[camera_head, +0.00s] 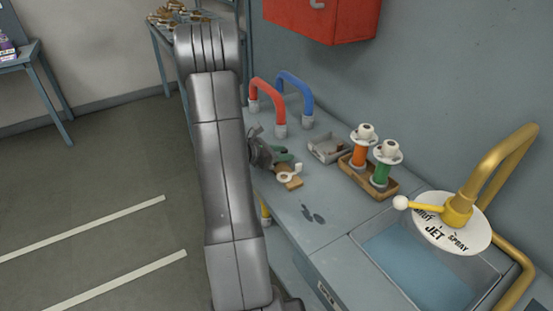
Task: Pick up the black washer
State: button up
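I cannot make out a black washer for certain. A small grey tray (330,149) on the bench holds something brownish, too small to tell. Flat dark patches (313,214) lie on the bench top nearer the sink; I cannot tell whether they are stains or loose pieces. A dark item with green parts (266,153) sits just right of my arm, beside a white ring-shaped piece on a tan block (291,178). My grey arm stands upright in front and hides the bench's left part. I cannot see my gripper's fingers.
A wooden stand (388,188) holds orange and green cylinders with white tops. Red (268,91) and blue (297,87) bent pipes rise behind. A sink (425,260) with a yellow tap (503,161) is at right. A red box (325,18) hangs above. The bench front is mostly clear.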

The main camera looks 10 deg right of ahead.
grip_shut()
